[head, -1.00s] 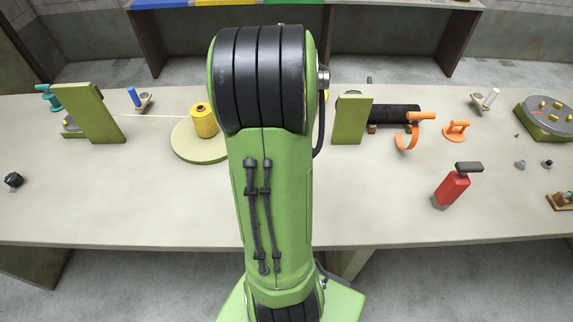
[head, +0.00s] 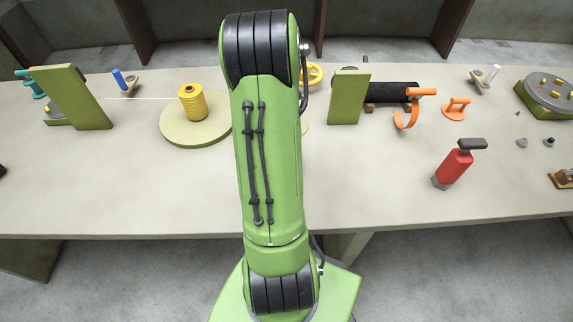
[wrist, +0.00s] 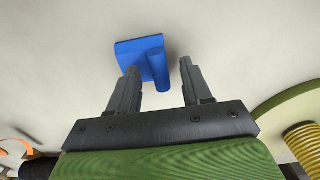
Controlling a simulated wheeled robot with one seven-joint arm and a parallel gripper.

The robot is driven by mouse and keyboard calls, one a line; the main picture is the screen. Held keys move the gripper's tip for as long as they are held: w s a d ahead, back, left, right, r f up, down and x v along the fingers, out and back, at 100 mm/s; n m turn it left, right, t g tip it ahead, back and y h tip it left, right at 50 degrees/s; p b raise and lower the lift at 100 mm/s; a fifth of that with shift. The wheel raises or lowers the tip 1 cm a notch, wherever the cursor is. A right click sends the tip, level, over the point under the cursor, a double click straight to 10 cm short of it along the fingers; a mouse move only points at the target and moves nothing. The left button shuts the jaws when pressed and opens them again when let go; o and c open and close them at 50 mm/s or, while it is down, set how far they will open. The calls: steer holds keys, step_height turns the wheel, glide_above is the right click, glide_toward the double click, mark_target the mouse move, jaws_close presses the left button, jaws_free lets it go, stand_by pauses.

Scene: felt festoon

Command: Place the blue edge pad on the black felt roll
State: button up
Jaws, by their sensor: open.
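The blue edge pad (wrist: 138,50), a flat blue block with a raised rounded bar, lies on the pale surface in the wrist view. My gripper (wrist: 159,67) is open. Its dark fingers point toward the pad, and the bar shows between the fingertips; I cannot tell whether they touch it. The pad and my gripper are hidden behind my arm in the head view. The black felt roll (head: 386,92) lies on the table to the right of my arm, with a green upright plate at its left and an orange curved clamp at its right end.
A yellow spool (head: 192,103) stands on a round pale-green disc left of my arm. The green plate (head: 349,98) rises beside the roll. The left front of the table (head: 110,185) is clear.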

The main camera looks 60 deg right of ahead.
steer(key=shift+f, duration=0.45)
jaws_close()
step_height(320, 180, up, 10)
steer(key=p, duration=0.2)
